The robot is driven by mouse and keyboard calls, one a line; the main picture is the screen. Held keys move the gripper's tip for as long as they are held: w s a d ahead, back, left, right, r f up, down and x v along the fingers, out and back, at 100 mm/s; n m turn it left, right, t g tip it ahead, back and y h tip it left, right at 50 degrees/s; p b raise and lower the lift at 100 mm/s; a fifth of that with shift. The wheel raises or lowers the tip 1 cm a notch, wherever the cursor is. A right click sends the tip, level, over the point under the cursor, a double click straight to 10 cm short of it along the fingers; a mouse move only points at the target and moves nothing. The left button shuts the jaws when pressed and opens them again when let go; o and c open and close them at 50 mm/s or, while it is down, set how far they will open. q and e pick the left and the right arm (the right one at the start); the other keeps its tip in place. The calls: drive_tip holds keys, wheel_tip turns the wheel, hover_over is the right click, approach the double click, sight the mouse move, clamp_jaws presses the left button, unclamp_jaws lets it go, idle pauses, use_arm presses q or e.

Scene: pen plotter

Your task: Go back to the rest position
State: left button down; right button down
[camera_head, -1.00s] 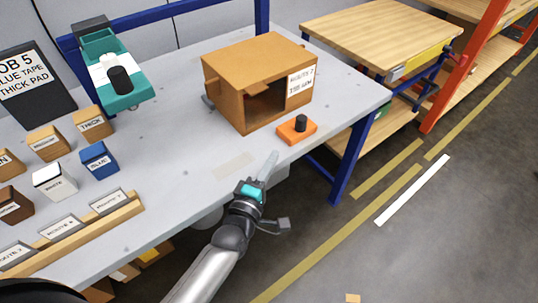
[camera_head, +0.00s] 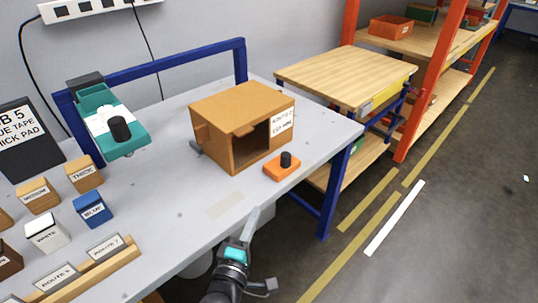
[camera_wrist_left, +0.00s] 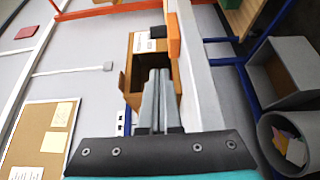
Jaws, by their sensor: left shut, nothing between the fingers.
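My left gripper (camera_head: 252,215) is at the front edge of the grey workbench (camera_head: 180,200), in the lower middle of the head view. Its fingers are together and nothing is between them. In the left wrist view the shut fingers (camera_wrist_left: 158,85) point toward the orange-brown box (camera_wrist_left: 132,75). The box (camera_head: 230,112) stands on the bench beyond the gripper, with an open front and a white label. The gripper is apart from it. My right gripper does not show.
An orange block with a black knob (camera_head: 283,166) sits by the box. A teal device (camera_head: 108,115), labelled blocks such as the blue one (camera_head: 93,209), and a wooden label rail (camera_head: 90,268) are at left. A wooden-topped table (camera_head: 345,75) stands behind. Open floor lies at right.

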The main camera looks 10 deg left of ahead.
use_arm(q)
drive_tip(key=s+a+f+m+g, duration=0.1)
drive_tip(key=s+f+m+g, duration=0.5)
drive_tip(key=f, duration=0.6)
drive_tip(key=s+a+f+m+g, duration=0.2)
drive_tip(key=s+f+m, duration=0.35)
drive_tip(key=f, duration=0.75)
drive_tip(key=s+a+f+m+g+y, duration=0.1)
drive_tip(key=s+f, duration=0.3)
drive_tip(key=s, duration=0.5)
drive_tip(key=s+a+f+m+g, duration=0.3)
drive_tip(key=s+f+m+g, duration=0.1)
drive_tip(key=s, duration=0.5)
drive_tip(key=s+a+f+m+g+y, duration=0.1)
drive_tip(key=s+a+f+m+g, duration=0.1)
drive_tip(key=s, duration=0.6)
wheel_tip(320, 180, down, 3)
drive_tip(key=shift+s+a+r+g+y, duration=0.1)
drive_tip(key=shift+s+a+g+y, duration=0.25)
drive_tip(key=shift+a+g, duration=0.3)
drive_tip(key=shift+d, duration=0.1)
